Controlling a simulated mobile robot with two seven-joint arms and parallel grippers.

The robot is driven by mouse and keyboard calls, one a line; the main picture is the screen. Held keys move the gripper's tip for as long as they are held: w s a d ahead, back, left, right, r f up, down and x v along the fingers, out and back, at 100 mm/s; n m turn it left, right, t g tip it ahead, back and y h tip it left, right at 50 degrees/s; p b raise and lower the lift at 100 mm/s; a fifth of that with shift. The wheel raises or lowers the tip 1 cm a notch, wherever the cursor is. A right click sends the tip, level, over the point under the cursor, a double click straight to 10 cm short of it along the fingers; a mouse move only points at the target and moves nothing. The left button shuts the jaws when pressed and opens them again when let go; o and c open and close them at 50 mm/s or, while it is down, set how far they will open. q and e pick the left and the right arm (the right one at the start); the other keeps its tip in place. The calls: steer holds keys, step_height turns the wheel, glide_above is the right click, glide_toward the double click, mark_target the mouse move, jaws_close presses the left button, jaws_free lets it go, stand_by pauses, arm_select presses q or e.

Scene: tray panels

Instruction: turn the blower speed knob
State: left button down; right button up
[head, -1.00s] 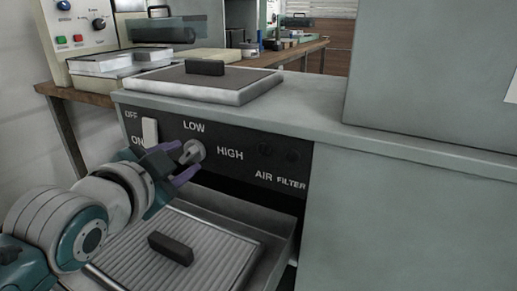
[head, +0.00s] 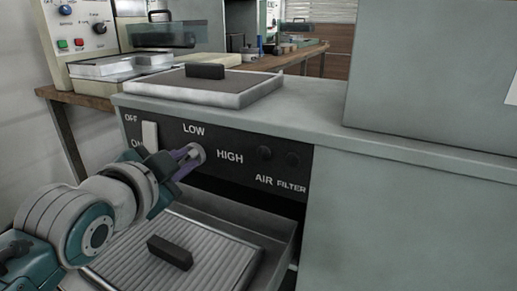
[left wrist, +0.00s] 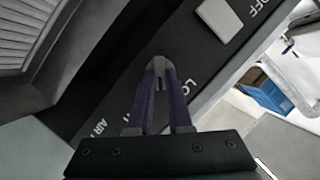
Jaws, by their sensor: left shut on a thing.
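The blower speed knob (head: 197,153) is a light grey dial on the dark control panel (head: 228,170), between the LOW and HIGH labels. My left gripper (head: 190,155) has purple fingers and is shut on the knob. In the left wrist view the two fingers (left wrist: 160,82) meet around the knob's grip (left wrist: 159,63). The fingers partly hide the knob in both views. My right gripper is not in view.
A white OFF/ON switch (head: 150,134) sits left of the knob. Below is an open drawer (head: 230,215) with a ribbed panel and dark handle (head: 169,252). A flat panel with a handle (head: 203,85) lies on the cabinet top. A large grey box (head: 430,70) stands at right.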

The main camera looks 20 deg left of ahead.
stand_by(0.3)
arm_select(q)
steer(key=shift+r+n+p, duration=0.15)
steer(key=shift+n+p, duration=0.15)
steer(key=shift+p, duration=0.4)
steer(key=n+h+p, duration=0.1)
steer(key=n+p, duration=0.1)
steer(key=n+g+h+p, duration=0.1)
steer(key=p, duration=0.2)
steer(key=shift+a+n+h, duration=0.35)
steer(key=shift+n+h, duration=0.05)
steer(key=shift+a+n+h, duration=0.1)
steer(key=shift+n+h, duration=0.4)
steer(key=shift+n, duration=0.3)
